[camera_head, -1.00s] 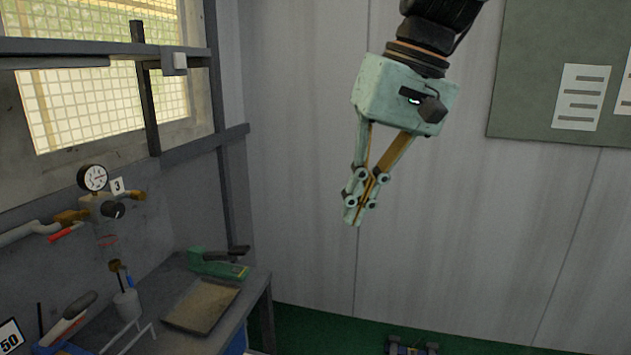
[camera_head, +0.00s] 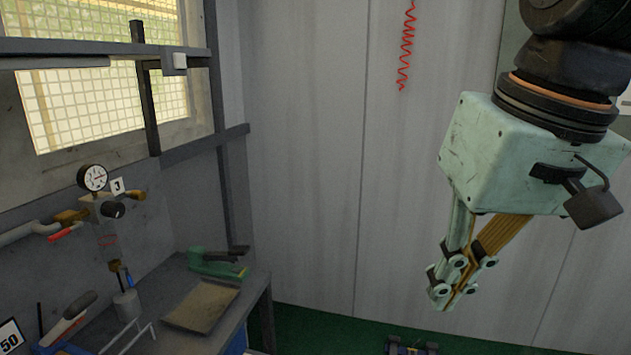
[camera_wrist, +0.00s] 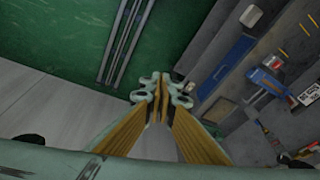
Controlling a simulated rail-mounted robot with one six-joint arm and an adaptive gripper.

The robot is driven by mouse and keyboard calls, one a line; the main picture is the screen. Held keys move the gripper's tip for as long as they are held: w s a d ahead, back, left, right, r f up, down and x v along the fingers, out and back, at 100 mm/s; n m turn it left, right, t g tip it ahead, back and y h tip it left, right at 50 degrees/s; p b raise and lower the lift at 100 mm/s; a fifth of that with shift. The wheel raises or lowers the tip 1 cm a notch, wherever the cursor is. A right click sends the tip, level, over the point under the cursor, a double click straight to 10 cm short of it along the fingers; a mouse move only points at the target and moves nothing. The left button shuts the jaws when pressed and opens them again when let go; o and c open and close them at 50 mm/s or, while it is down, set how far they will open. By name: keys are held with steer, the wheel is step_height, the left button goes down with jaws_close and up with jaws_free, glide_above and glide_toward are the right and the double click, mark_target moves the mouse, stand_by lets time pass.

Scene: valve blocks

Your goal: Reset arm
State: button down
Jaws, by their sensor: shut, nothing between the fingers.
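My gripper (camera_head: 444,300) hangs at the right of the head view, a pale green housing with tan linkage fingers pointing down. The fingers are shut with nothing between them. They are in front of the grey panel wall, well to the right of the workbench and touching nothing. In the wrist view the closed fingertips (camera_wrist: 162,85) are at the centre, above the green floor and beside the bench.
The workbench (camera_head: 258,290) at lower left carries a green tool (camera_head: 215,264), a brown plate (camera_head: 202,306) and a cup (camera_head: 127,303). A gauge (camera_head: 92,178) and valve block with a red lever (camera_head: 66,232) are on the wall. A red coiled cord (camera_head: 406,50) hangs behind.

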steer(key=s+d+f+t+h, duration=0.1)
steer(key=s+d+f, duration=0.3)
steer(key=s, duration=0.5)
steer(key=shift+s+d+f+m, duration=0.2)
steer(key=shift+d+f+m, duration=0.15)
steer(key=shift+f+m, duration=0.1)
steer(key=shift+a, duration=0.15)
stand_by(1.1)
